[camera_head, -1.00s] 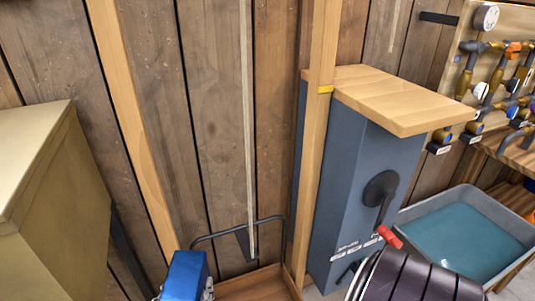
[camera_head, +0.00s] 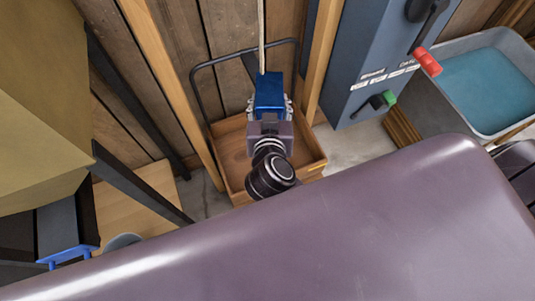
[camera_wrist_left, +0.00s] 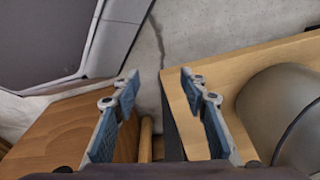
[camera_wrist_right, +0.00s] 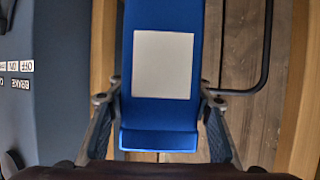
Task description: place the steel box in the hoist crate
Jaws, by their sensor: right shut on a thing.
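The steel box looks to be the blue box (camera_head: 270,92), held in my right gripper (camera_head: 269,112). In the right wrist view the blue box (camera_wrist_right: 161,20) shows a pale square label, with a finger of the gripper (camera_wrist_right: 160,103) against each side. The hoist crate (camera_head: 233,150) is a shallow wooden tray with a dark bail handle and a pale hanging line. The box appears over the crate's back part; my wrist hides much of the floor, and its height above it is unclear. My left gripper (camera_wrist_left: 160,82) is open and empty in the left wrist view.
A blue-grey cabinet (camera_head: 365,60) with a red-handled crank (camera_head: 428,62) and green knob stands right of the crate. A wooden post (camera_head: 325,55) stands between them. A grey basin (camera_head: 490,85) is farther right. A yellowish cabinet (camera_head: 40,110) is at left.

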